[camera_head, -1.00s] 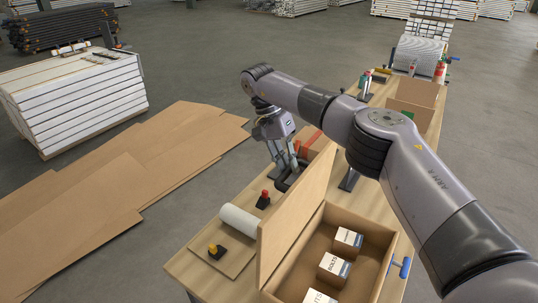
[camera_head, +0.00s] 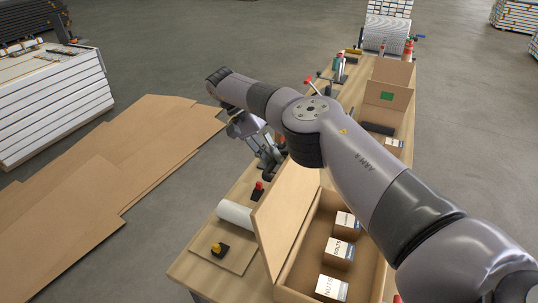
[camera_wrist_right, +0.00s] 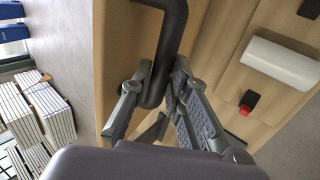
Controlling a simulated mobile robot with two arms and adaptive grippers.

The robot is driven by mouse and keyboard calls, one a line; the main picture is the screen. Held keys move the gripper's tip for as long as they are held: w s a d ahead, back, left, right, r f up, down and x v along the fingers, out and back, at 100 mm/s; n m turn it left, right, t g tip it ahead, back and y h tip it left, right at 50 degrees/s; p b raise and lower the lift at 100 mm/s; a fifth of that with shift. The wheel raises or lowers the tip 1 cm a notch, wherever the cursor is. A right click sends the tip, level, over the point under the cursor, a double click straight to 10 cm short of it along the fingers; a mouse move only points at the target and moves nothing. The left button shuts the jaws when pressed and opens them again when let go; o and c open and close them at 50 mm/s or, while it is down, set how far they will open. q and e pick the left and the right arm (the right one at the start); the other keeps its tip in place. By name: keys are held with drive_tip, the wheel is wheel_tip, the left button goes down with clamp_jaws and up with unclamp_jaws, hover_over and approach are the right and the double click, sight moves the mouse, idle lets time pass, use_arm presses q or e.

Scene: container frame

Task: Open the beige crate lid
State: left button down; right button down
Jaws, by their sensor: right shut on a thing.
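The beige crate (camera_head: 367,272) stands on the bench in the head view. Its lid (camera_head: 281,222) is raised and leans outward to the left, so the inside shows. Several small labelled boxes (camera_head: 340,250) sit in the crate. My right gripper (camera_head: 268,158) is beyond the lid's far end, partly hidden by my arm. The right wrist view shows it shut on the black handle (camera_wrist_right: 171,38) over the beige lid panel (camera_wrist_right: 128,45). My left gripper is in neither view.
The wooden bench (camera_head: 190,266) carries a white roll (camera_head: 235,214), a red-topped button (camera_head: 258,190) and a yellow-topped one (camera_head: 219,250) left of the lid. Another open box (camera_head: 388,97) stands farther back. Flat cardboard sheets (camera_head: 80,215) lie on the floor at left.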

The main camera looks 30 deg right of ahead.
drive_tip(key=c, duration=1.9)
unclamp_jaws()
drive_tip(key=shift+s+f, duration=0.25)
drive_tip(key=shift+f, duration=0.3)
drive_tip(key=o, duration=0.4)
drive_tip(key=shift+w+d+r, duration=0.1)
drive_tip(key=shift+d, duration=0.15)
drive_tip(key=shift+c, duration=0.2)
drive_tip(key=shift+a+r, duration=0.1)
drive_tip(key=shift+a, duration=0.05)
drive_tip(key=shift+w+r, duration=0.1)
drive_tip(key=shift+r, duration=0.5)
wheel_tip(320, 180, up, 9)
drive_tip(key=shift+f, duration=0.15)
